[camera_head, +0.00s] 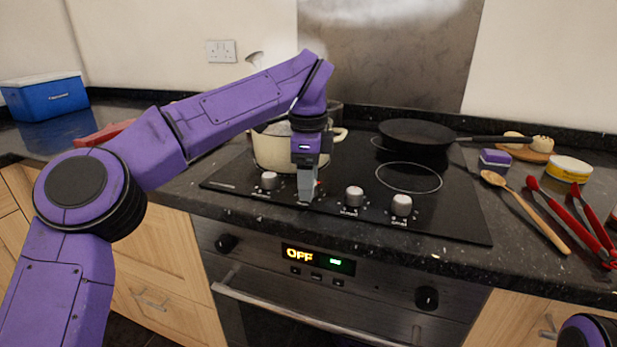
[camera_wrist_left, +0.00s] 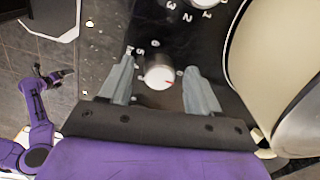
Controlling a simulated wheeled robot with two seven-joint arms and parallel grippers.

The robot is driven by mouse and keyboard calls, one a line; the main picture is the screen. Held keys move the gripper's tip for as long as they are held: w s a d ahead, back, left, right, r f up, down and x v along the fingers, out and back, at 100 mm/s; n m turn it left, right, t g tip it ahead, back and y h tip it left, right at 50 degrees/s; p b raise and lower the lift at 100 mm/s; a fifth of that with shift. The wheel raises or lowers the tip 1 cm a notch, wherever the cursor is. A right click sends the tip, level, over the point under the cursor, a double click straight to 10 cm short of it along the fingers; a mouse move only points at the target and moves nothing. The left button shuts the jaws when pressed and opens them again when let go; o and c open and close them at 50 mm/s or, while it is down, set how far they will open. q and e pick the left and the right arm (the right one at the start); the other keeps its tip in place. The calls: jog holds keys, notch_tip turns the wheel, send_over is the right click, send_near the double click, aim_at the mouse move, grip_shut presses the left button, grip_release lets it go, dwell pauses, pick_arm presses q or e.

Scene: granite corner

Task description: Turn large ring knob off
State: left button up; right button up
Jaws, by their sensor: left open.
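My left gripper (camera_head: 307,196) is open and points down over the hob's row of knobs. In the head view the gripper hides that knob. Other silver knobs show: one on the left (camera_head: 268,180) and two on the right (camera_head: 354,196) (camera_head: 401,205). The large ring (camera_head: 408,177) is not clearly identifiable by label. My right gripper (camera_wrist_left: 52,78) appears small in the left wrist view; its jaws are unclear.
A cream pot (camera_head: 275,150) stands close behind the left gripper. A black pan (camera_head: 415,135) sits at the back right of the hob (camera_head: 450,205). A wooden spoon (camera_head: 525,208) and red tongs (camera_head: 570,220) lie on the right. The oven display (camera_head: 318,258) reads OFF.

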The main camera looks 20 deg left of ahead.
pick_arm(q)
notch_tip(320, 180, up, 10)
jog(key=p, duration=0.4)
jog(key=shift+s+r, duration=0.25)
